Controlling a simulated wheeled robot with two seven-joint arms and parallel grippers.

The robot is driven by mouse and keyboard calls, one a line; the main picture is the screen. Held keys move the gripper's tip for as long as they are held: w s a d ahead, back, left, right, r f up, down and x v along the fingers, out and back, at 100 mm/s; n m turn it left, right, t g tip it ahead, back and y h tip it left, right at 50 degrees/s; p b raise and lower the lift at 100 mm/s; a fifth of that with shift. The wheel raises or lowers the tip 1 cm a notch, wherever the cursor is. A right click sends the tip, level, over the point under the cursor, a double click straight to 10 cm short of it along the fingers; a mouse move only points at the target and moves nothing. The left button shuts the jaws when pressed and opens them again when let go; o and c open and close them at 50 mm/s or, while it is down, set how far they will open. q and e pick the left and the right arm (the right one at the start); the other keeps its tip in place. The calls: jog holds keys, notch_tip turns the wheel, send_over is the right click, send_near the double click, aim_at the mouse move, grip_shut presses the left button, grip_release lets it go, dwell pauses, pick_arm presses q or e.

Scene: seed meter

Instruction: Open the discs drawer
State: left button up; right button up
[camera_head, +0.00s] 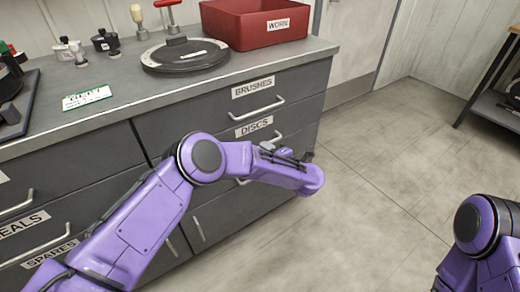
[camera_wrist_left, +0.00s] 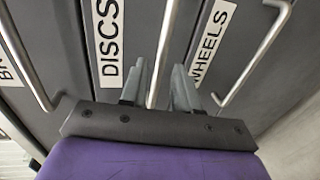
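The discs drawer is a grey drawer front with a white DISCS label (camera_head: 254,126), second down on the right of the cabinet; it looks shut. Its label also shows in the left wrist view (camera_wrist_left: 108,45). The drawer's metal bar handle (camera_wrist_left: 166,45) runs between the two fingers of my left gripper (camera_wrist_left: 160,88). The fingers stand apart on either side of the bar, with small gaps visible, so the gripper looks open around it. In the head view my left gripper (camera_head: 282,153) is in front of the drawer and hides much of the handle. My right gripper is out of view.
The brushes drawer (camera_head: 252,87) is above, with its own handle; a WHEELS label (camera_wrist_left: 214,42) is on the drawer below. The floor right of the cabinet is clear.

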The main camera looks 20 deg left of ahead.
pick_arm(q)
jog(key=x, duration=0.4)
grip_shut()
